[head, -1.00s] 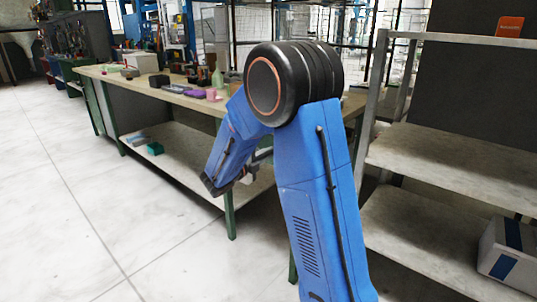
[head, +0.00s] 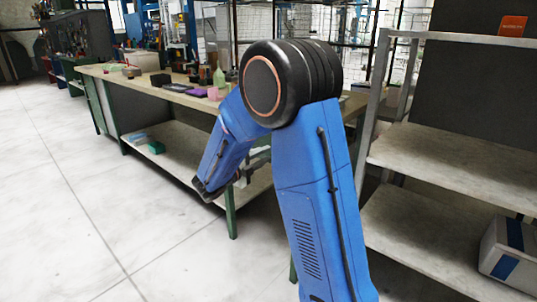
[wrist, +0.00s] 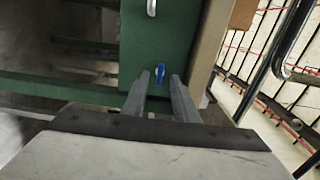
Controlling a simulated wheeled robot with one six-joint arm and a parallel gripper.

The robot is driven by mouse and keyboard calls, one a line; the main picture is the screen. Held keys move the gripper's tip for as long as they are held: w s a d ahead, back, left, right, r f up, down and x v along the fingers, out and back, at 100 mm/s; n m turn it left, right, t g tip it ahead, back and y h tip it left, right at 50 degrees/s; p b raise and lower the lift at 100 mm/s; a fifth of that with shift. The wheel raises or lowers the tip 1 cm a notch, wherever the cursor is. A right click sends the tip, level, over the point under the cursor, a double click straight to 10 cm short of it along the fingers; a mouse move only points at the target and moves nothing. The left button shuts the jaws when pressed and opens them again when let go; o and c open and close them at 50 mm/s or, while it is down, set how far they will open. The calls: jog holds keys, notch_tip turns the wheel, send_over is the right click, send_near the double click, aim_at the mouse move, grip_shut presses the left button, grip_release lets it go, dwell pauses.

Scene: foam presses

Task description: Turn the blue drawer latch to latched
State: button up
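The blue drawer latch (wrist: 160,71) is a small upright blue piece on a green drawer front (wrist: 158,40) in the wrist view. My gripper (wrist: 160,78) is open, with its two grey fingers pointing at the green front. The latch shows between the fingertips. I cannot tell whether they touch it. A pale metal handle (wrist: 152,7) sits above the latch at the picture's top. In the head view my arm hides the latch, and the gripper is too small and covered to make out clearly.
In the head view a long workbench (head: 180,97) carries several small items, with a lower shelf (head: 180,160) beneath. A grey shelf rack (head: 450,150) stands at the right with a white-and-blue box (head: 507,255). The floor at left is clear. A metal rail (wrist: 280,60) lies right in the wrist view.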

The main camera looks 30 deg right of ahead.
jog(key=v, duration=1.3)
jog(key=shift+a, duration=0.4)
jog(key=shift+s, duration=0.1)
jog(key=s+d+f+m+g+y, duration=0.1)
jog(key=s+d+m+g+y, duration=0.25)
jog(key=s+m, duration=0.6)
jog(key=s+d+m+g+y, duration=0.3)
jog(key=s+d+m+y, duration=0.15)
jog(key=s+m, duration=0.55)
jog(key=s+a+m+t+y, duration=0.2)
jog(key=s+a+m+y, duration=0.2)
jog(key=s+m, duration=0.3)
jog(key=s+a+m+t+y, duration=0.3)
jog(key=s+a+m+y, duration=0.2)
jog(key=m, duration=0.8)
jog(key=shift+s+f+m, duration=0.3)
jog(key=shift+s+m, duration=0.05)
jog(key=shift+s, duration=0.85)
